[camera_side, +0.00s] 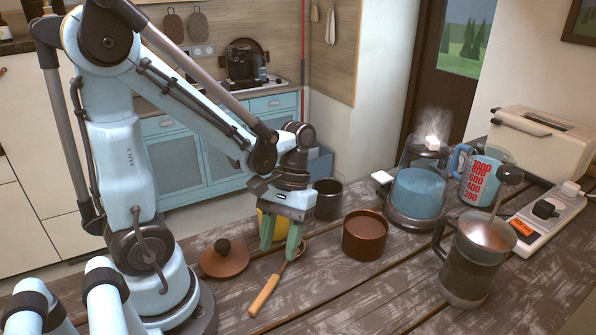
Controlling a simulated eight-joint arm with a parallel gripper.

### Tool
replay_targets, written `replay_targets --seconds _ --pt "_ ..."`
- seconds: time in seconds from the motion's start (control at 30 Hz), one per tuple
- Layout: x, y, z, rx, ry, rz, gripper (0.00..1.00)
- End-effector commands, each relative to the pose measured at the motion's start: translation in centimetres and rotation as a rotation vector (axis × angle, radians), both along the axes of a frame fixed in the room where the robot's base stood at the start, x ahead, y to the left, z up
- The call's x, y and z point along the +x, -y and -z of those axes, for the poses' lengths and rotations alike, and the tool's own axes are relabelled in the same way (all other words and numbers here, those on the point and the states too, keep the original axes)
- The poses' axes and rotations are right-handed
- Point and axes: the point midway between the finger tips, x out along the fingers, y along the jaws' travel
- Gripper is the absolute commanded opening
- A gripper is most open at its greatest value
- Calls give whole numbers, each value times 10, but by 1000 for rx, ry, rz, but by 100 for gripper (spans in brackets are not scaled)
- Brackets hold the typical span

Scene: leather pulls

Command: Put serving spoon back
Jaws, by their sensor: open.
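The serving spoon (264,296) lies on the wooden table with its light wooden handle toward the front. Its metal end runs up to the right, close to my gripper's fingertips, and is partly hidden. My gripper (279,251) points down with its two green fingers apart, one on the left and one on the right. The right fingertip overlaps the spoon's metal part in this view; I cannot tell whether they touch. Nothing is visibly held between the fingers.
A brown pot (365,241) stands right of my gripper, its lid (224,260) left. A yellow vessel (267,225) and dark cup (328,204) stand behind. A steaming glass kettle (417,194), measuring jug (481,180) and French press (471,265) crowd the right. The front table is clear.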

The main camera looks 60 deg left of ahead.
Motion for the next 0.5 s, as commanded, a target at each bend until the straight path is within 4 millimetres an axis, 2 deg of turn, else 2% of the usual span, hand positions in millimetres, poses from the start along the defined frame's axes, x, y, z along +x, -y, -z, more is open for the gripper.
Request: replay_targets --seconds 0.3,0.5 --pt "13 -10 -39 0 0 -1 46" --pt "20 -14 -56 0 0 -1 46"
